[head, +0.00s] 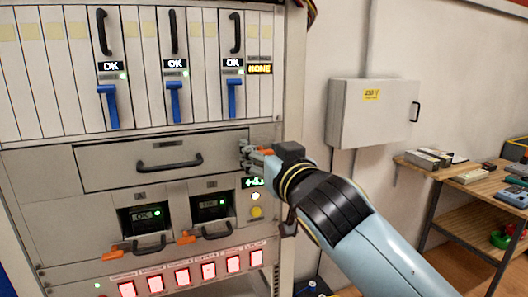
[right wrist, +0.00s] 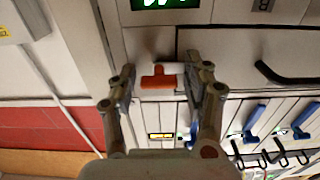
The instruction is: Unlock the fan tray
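The fan tray (head: 135,172) is a wide grey drawer front in the rack, with a black handle (head: 168,163). It looks flush with the rack. At its right end is a small orange latch (head: 266,152), which also shows in the right wrist view (right wrist: 158,82). My right gripper (head: 250,153) is at this latch. In the right wrist view its two fingers (right wrist: 158,84) stand apart on either side of the orange latch, with a gap showing on the left side. The fingers partly hide the latch in the head view. My left gripper is out of view.
Above are modules with blue levers (head: 175,100) and "OK" displays. Below are two units with orange tabs (head: 113,253) and a row of lit red buttons (head: 182,277). A green display (head: 252,182) sits under my gripper. A wall box (head: 370,115) and wooden bench (head: 450,182) stand right.

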